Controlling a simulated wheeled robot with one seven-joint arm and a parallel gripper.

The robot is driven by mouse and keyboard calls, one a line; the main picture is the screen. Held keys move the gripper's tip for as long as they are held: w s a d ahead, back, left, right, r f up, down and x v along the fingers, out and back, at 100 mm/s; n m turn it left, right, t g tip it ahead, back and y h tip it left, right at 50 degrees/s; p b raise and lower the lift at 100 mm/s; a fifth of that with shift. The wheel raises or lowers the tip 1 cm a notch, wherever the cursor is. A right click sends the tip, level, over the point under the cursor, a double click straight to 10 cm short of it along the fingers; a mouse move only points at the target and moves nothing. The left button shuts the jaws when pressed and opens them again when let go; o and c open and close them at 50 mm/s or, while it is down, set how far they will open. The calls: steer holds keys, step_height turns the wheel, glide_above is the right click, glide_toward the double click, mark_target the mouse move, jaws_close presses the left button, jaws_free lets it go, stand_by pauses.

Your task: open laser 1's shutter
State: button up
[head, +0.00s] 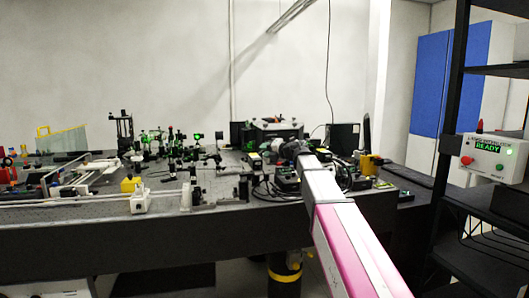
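My arm reaches from the lower right over the optical table (110,240) in the head view. Its dark end, where my gripper (289,149) is, lies among black devices and cables on the right part of the table. The fingers are too small and dark against the equipment to tell whether they are open or hold anything. I cannot pick out laser 1 or its shutter with certainty among these devices. A white control box (492,158) at the right edge has a green "READY" display, a red button and green lights.
Optical mounts (170,150) crowd the middle of the table. A yellow device (367,164) stands right of my arm. A black shelf rack (455,130) rises at the right.

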steer(key=v, duration=0.9)
steer(key=shift+s+d, duration=0.25)
steer(key=shift+d, duration=0.1)
